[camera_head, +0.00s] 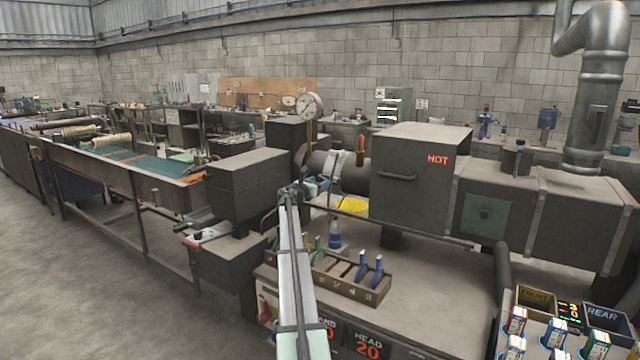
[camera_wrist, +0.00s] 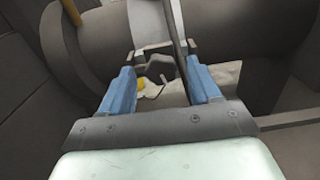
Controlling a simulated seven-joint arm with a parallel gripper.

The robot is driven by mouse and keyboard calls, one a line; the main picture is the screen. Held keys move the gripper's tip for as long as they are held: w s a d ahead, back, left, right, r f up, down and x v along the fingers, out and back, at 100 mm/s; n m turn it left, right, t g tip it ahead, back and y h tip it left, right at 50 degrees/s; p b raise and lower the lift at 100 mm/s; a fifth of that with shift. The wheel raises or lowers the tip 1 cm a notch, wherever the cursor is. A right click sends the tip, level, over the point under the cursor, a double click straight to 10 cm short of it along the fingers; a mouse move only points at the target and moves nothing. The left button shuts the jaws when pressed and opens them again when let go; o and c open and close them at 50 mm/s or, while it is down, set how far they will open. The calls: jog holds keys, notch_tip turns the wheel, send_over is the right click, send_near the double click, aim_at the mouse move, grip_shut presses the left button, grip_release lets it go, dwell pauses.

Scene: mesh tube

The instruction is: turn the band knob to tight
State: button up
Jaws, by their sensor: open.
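A light metal band (camera_head: 336,165) wraps the dark horizontal barrel (camera_head: 352,166). In the wrist view the band (camera_wrist: 147,22) runs down the barrel towards my gripper. My gripper (camera_wrist: 160,68) is open there, with one blue finger on each side of a dark, angular piece (camera_wrist: 158,58) under the band, which looks like the band knob. I cannot tell whether the fingers touch it. In the head view my gripper (camera_head: 318,187) is low beside the barrel, left of the band, and the knob cannot be made out. No marking for tight is readable.
The box marked HOT (camera_head: 420,178) stands right of the barrel. A dial gauge (camera_head: 310,106) rises above its left end. A hopper-like box (camera_head: 237,182) stands left of my arm.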

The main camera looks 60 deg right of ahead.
jog(key=shift+d, duration=0.75)
jog(key=c, duration=1)
jog(key=shift+c, duration=0.2)
jog(key=shift+m, duration=0.3)
jog(key=m, duration=0.4)
jog(key=shift+s, duration=0.1)
jog(key=shift+s+f+m, duration=0.1)
jog(key=shift+f+m, duration=0.05)
jog(key=shift+m, duration=3.9)
jog(key=shift+f+m, duration=0.1)
jog(key=shift+m, duration=3.95)
